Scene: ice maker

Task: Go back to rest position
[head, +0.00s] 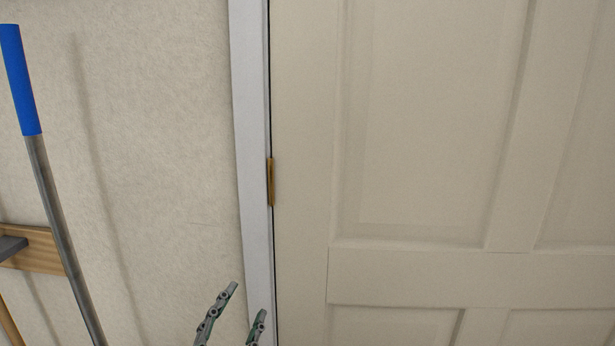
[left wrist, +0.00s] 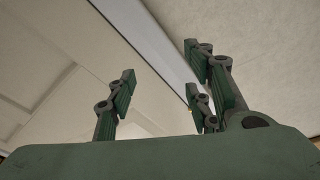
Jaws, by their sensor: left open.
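My left gripper (head: 245,302) shows at the bottom of the head view, with only its fingers in the picture. Its fingers are apart and nothing is between them. In the left wrist view the same gripper (left wrist: 160,90) has its green fingers spread and empty, with the wall, door frame and door behind them. My right gripper is in neither view.
A cream panelled door (head: 430,120) fills the right of the head view, with a white frame (head: 250,120) and a brass hinge (head: 270,182). At left, a metal pole with a blue grip (head: 20,80) leans near a wooden wall rail (head: 40,250). The wall between is bare.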

